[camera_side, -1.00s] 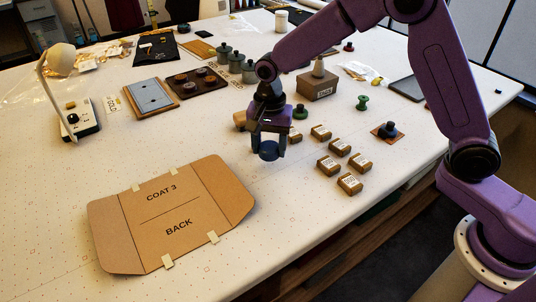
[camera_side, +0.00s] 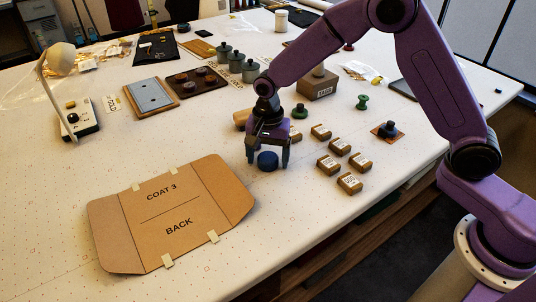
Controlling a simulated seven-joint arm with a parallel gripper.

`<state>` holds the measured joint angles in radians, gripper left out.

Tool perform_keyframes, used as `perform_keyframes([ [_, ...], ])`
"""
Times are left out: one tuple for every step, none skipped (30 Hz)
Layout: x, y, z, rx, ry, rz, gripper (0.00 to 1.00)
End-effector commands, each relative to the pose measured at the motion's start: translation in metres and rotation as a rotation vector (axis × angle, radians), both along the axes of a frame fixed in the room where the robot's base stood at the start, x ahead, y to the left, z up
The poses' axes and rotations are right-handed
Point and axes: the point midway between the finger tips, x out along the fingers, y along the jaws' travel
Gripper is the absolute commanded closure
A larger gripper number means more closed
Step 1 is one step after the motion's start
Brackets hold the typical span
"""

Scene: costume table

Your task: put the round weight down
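The round weight (camera_side: 267,161) is a dark blue, short round piece. It appears to rest on the white table just right of the cardboard pattern, apart from it. My gripper (camera_side: 268,158) is directly over and around the weight, pointing down. Its two fingers stand wide on either side, with a visible gap between each finger and the weight. The gripper is open. The top of the weight is partly hidden under the gripper body.
The cardboard pattern (camera_side: 170,212) marked COAT 3 BACK lies front left. Several small labelled brown blocks (camera_side: 328,165) stand to the right. A tan roll-like object (camera_side: 241,119) and a green knobbed piece (camera_side: 300,111) are just behind my gripper. Table is clear in front.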

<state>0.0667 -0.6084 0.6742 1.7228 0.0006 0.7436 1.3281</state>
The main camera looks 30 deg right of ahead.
Motion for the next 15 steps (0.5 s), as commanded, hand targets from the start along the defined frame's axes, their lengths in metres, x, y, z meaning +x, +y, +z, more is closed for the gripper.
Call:
perform_keyframes([
  [0.000,0.000,0.000,0.000,0.000,0.000,0.19],
  [0.000,0.000,0.000,0.000,0.000,0.000,0.19],
  [0.000,0.000,0.001,0.000,0.000,0.000,0.19],
  [0.000,0.000,0.001,0.001,-0.001,0.000,0.19],
  [0.000,0.000,0.003,0.001,-0.001,0.000,0.19],
  [0.000,0.000,0.005,0.001,-0.001,0.000,0.19],
  [0.000,0.000,0.008,0.001,-0.001,0.000,0.19],
  [0.000,0.000,0.011,0.001,-0.001,0.000,0.19],
  [0.001,0.001,0.016,0.002,-0.004,0.000,0.19],
  [0.001,0.001,0.021,0.003,-0.004,0.000,0.19],
  [0.001,0.001,0.026,0.002,-0.004,0.000,0.19],
  [0.001,0.001,0.034,0.004,-0.005,0.000,0.19],
  [0.001,0.001,0.040,0.003,-0.006,0.001,0.19],
  [0.001,0.001,0.047,0.004,-0.006,0.001,0.19],
  [0.001,0.001,0.055,0.004,-0.006,0.000,0.19],
])
